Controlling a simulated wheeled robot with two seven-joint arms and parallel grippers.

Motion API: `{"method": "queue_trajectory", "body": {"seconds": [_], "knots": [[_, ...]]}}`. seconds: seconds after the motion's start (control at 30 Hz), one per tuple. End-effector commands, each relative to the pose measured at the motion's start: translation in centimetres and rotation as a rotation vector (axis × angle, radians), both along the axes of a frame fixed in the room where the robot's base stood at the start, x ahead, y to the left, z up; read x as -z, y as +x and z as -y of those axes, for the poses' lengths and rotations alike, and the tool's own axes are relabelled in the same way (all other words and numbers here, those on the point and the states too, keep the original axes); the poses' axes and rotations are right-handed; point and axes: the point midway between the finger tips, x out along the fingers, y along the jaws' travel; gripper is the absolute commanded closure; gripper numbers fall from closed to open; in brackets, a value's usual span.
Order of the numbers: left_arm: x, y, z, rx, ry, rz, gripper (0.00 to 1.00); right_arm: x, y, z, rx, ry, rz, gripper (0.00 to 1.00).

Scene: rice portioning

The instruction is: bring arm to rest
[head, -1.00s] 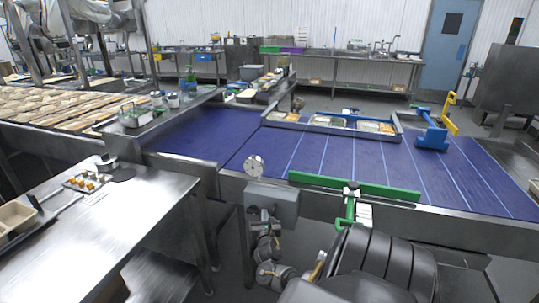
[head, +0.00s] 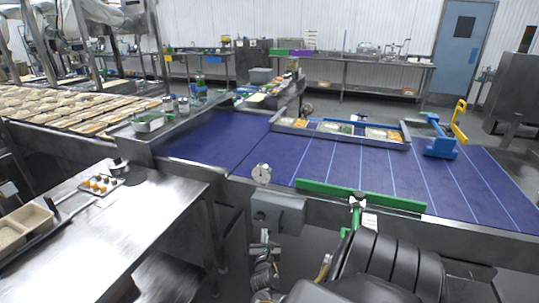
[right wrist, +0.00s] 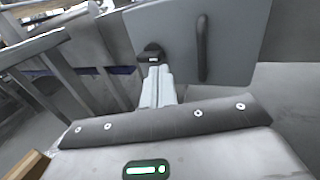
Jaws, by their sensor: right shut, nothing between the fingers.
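My right gripper (head: 264,254) is low at the bottom centre of the head view, in front of the conveyor's side and below a grey control box. In the right wrist view, its pale fingers with a dark tip (right wrist: 153,56) are together, with nothing between them. They point toward a grey panel with a dark handle (right wrist: 203,48); whether they touch it I cannot tell. My left gripper is not in view.
The blue conveyor (head: 225,135) carries a tray frame (head: 290,130) with food and has a green rail (head: 320,188) at its near edge. A grey control box (head: 278,213) hangs on its side. A steel table (head: 140,220) stands at left; grey floor shows between them.

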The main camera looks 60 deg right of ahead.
Motion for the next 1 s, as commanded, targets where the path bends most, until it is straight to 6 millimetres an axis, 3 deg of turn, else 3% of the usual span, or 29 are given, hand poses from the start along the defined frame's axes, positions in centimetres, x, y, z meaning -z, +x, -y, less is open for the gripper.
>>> {"method": "queue_trajectory", "body": {"seconds": [0.13, 0.33, 0.87, 1.0], "knots": [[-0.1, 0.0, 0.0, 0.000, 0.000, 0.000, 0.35, 0.1, -0.4, -3.1, -0.003, 0.004, 0.002, 1.00], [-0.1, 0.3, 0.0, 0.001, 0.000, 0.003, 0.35, 0.1, -0.9, -5.3, -0.002, 0.001, 0.000, 1.00], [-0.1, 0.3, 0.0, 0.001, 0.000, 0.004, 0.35, 0.1, -1.0, -5.8, -0.002, 0.002, 0.002, 1.00], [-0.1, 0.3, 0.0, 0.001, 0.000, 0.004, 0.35, 0.1, -1.0, -5.8, -0.001, 0.054, 0.080, 1.00]]}}
